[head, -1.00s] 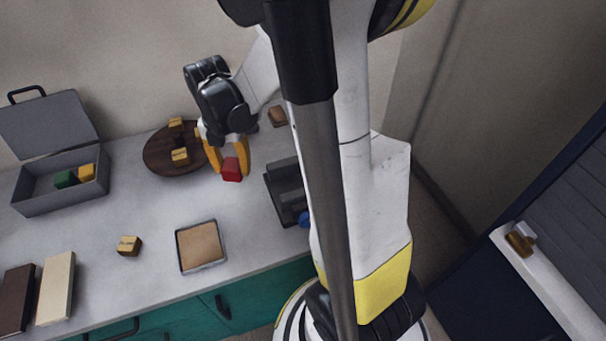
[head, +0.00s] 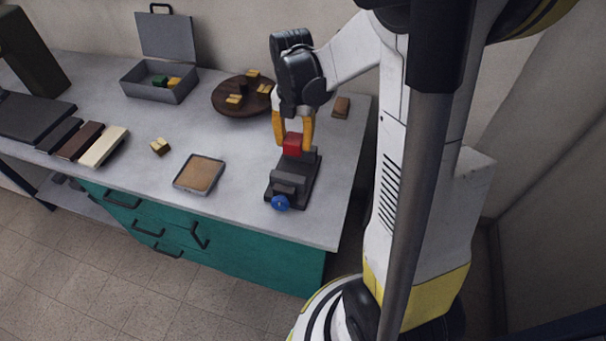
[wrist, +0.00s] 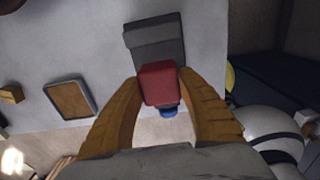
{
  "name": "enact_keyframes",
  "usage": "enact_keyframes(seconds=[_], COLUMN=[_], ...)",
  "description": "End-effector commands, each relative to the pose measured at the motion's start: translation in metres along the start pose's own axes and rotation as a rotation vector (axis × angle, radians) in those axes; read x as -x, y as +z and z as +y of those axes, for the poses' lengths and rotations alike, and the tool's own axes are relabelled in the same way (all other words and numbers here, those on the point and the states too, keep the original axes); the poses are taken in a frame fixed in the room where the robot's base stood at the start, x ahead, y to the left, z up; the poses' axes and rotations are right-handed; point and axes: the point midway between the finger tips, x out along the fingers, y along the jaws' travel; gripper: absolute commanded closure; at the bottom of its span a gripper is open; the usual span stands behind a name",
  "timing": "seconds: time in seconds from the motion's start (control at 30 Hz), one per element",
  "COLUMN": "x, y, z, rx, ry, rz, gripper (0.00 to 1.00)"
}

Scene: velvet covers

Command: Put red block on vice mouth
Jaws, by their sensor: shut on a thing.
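The red block (head: 293,144) is held between the two orange fingers of my gripper (head: 293,140). In the wrist view the red block (wrist: 159,83) sits between the fingertips (wrist: 160,85) and hides part of the vice behind it. The dark grey vice (head: 292,181) with a blue handle knob (head: 281,203) lies on the worktop near its right front edge. In the head view the block overlaps the back part of the vice. I cannot tell whether it touches the vice; the mouth is partly hidden in the wrist view.
A round wooden board (head: 226,106) with several small blocks is left of my gripper. A square tray (head: 200,187) and a small wooden block (head: 160,146) lie front left. A brown block (head: 341,107) lies right, near the wall.

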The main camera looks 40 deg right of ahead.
Motion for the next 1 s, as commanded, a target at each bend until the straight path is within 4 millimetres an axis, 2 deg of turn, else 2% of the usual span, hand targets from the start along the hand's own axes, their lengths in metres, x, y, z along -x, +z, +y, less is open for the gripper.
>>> enact_keyframes(seconds=[0.1,0.2,0.43,0.6,1.0], x=[-0.028,-0.047,-0.067,-0.093,-0.098], y=[0.000,0.000,0.000,0.000,0.000], z=[0.000,0.000,0.000,0.000,0.000], rx=[0.001,0.001,0.000,0.000,0.000], ry=[0.000,0.000,0.000,0.000,0.000], rz=[0.000,0.000,0.000,0.000,0.000], gripper=[0.94,0.94,0.94,0.94,0.94])
